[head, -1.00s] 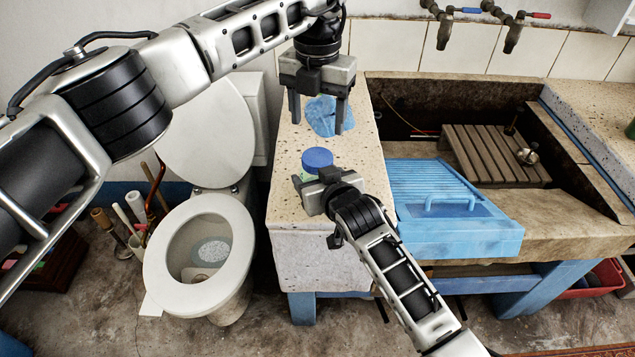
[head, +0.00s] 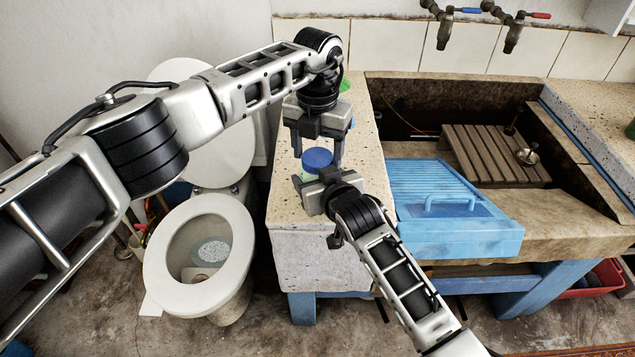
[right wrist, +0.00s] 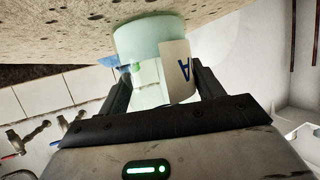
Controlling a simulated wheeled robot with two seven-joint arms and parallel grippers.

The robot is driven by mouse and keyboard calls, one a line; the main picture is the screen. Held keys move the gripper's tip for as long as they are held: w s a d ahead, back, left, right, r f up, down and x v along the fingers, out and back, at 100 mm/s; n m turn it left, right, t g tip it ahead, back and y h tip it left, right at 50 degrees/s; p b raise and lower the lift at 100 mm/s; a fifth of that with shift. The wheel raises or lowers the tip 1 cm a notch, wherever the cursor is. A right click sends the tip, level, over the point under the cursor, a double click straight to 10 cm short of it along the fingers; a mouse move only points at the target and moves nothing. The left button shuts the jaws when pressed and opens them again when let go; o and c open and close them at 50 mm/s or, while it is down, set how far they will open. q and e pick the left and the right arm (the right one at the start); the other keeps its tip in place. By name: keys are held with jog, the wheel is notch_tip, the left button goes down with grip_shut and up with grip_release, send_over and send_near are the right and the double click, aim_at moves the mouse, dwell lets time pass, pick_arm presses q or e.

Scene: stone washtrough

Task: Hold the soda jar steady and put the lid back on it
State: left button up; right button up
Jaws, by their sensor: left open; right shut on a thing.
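The soda jar is a pale green, see-through jar (right wrist: 150,45) with a white label bearing a blue letter. It stands on the stone counter. My right gripper (head: 312,184) is shut on the jar, with a finger on each side in the right wrist view (right wrist: 165,85). The round blue lid (head: 317,158) rests on top of the jar and looks level; whether it is fully seated I cannot tell. My left gripper (head: 318,156) is open and points down over the jar, its fingers to the left and right of the lid in the head view.
The speckled counter (head: 290,205) is narrow, with the toilet (head: 200,255) to its left. The blue washboard tray (head: 440,205) and stone trough with a wooden slatted rack (head: 490,155) lie to the right. A green thing (head: 345,85) shows behind my left gripper.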

pick_arm(q)
jog(key=shift+c, duration=0.3)
jog(key=c, duration=0.7)
jog(key=o, duration=1)
jog(key=shift+r, duration=2.3)
jog(key=o, duration=0.6)
notch_tip(320, 180, up, 12)
